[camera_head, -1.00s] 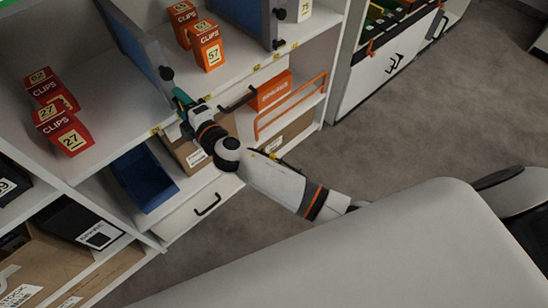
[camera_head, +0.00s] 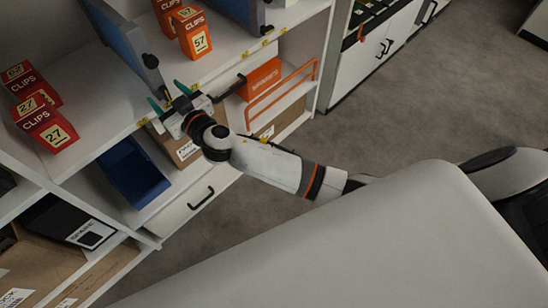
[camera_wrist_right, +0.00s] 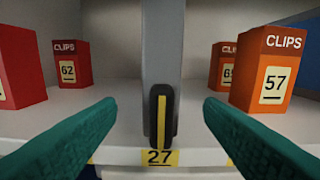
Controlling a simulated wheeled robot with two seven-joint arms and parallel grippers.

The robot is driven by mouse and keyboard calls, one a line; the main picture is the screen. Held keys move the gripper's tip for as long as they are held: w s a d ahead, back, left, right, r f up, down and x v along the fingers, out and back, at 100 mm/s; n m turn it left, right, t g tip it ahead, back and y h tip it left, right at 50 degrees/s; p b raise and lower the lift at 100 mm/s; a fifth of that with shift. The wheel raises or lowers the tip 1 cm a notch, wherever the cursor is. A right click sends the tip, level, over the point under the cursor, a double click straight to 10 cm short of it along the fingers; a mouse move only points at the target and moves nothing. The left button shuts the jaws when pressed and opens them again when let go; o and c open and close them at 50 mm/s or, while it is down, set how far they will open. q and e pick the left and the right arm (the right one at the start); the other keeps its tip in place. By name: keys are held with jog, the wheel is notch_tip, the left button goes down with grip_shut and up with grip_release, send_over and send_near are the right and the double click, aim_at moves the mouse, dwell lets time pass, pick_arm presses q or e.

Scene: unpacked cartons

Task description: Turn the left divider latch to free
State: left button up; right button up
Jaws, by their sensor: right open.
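The left divider (camera_head: 112,34) is a blue-sided panel with a grey front edge, standing on the white shelf. In the wrist view its latch (camera_wrist_right: 161,117) is a black upright piece with a yellow stripe, low on the divider's front edge, above a yellow "27" label (camera_wrist_right: 160,157). My right gripper (camera_head: 168,96) is in front of the divider's lower end. In the wrist view its two teal fingers (camera_wrist_right: 160,108) are open and empty, one on each side of the latch, with gaps between. Contact is not seen. My left gripper is not in view.
Red clips boxes (camera_head: 48,127) stand left of the divider, and orange clips boxes (camera_head: 192,34) stand close on its right. A second divider (camera_head: 238,8) is farther right. Below are a blue bin (camera_head: 135,172) and a drawer with a black handle (camera_head: 201,198). Open floor lies right.

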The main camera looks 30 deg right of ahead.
jog(key=v, duration=1.2)
jog(key=d+f+g+h+p, duration=0.1)
jog(key=d+f+g+p, duration=0.15)
jog(key=f, duration=0.45)
jog(key=d+f+g+h+p, duration=0.2)
jog(key=d+f+p, duration=0.1)
jog(key=f, duration=0.5)
pick_arm(q)
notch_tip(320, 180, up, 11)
jog(key=p, duration=0.5)
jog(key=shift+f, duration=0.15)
pick_arm(e)
jog(key=s+d+f+g+h, duration=0.1)
jog(key=s+d+f+g, duration=0.3)
jog(key=s+d+f, duration=0.3)
jog(key=shift+s+f+g, duration=0.35)
jog(key=shift+s+f, duration=1.8)
jog(key=shift+f, duration=0.85)
jog(key=shift+d, duration=0.1)
